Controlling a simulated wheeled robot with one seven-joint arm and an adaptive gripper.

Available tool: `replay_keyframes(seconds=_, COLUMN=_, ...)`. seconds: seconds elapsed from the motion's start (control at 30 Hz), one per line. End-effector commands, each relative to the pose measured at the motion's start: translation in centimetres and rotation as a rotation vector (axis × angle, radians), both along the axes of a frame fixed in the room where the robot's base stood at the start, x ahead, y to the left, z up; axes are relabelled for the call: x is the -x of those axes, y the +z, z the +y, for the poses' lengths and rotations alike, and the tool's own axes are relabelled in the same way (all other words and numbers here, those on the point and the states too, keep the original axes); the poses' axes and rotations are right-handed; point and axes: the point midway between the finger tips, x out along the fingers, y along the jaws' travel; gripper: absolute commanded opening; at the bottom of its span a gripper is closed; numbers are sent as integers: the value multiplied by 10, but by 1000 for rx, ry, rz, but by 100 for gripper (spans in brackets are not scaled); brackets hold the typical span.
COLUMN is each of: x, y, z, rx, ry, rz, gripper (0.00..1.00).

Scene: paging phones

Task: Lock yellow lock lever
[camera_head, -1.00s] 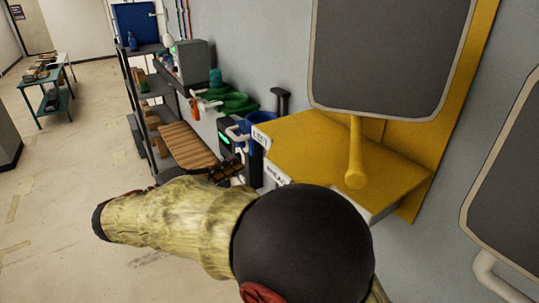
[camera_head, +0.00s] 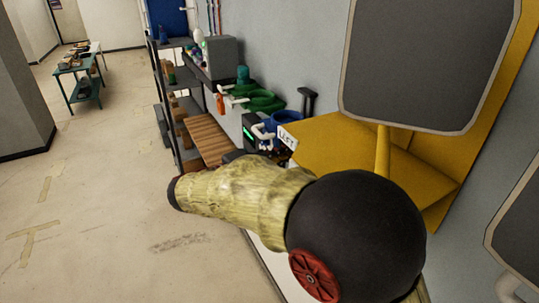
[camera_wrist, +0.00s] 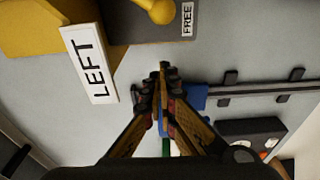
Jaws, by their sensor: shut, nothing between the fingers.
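A yellow lever (camera_head: 383,152) shows in the head view below a dark framed panel, by a yellow housing (camera_head: 340,145). My arm's black joint hides its lower part. In the wrist view a rounded yellow lever end (camera_wrist: 155,10) is at the top edge, over a dark grey plate, beside a small white FREE label (camera_wrist: 187,18). My gripper (camera_wrist: 163,70) is shut and empty in the wrist view. Its fingertips appear below the lever end and to the right of the white LEFT sign (camera_wrist: 90,65), apart from both in the picture. The lever's far end is out of view.
The dark panel (camera_head: 430,65) overhangs the housing. Another panel (camera_head: 520,230) stands at the right edge. Shelves with a wooden slatted board (camera_head: 208,138) and green and blue items line the wall. Open floor (camera_head: 90,220) lies at left.

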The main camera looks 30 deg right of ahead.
Motion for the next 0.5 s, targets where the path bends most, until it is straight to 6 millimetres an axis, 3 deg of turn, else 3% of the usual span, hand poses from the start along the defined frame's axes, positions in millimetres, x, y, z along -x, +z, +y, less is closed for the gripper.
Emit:
replay_keyframes(seconds=0.07, x=2, y=2, z=-12, rx=-1, ry=-2, rz=1, gripper=0)
replay_keyframes(seconds=0.3, x=31, y=0, z=-4, rx=-1, ry=1, rz=1, gripper=0)
replay_keyframes(seconds=0.5, x=38, y=-1, z=-3, rx=-1, ry=0, rz=2, gripper=0)
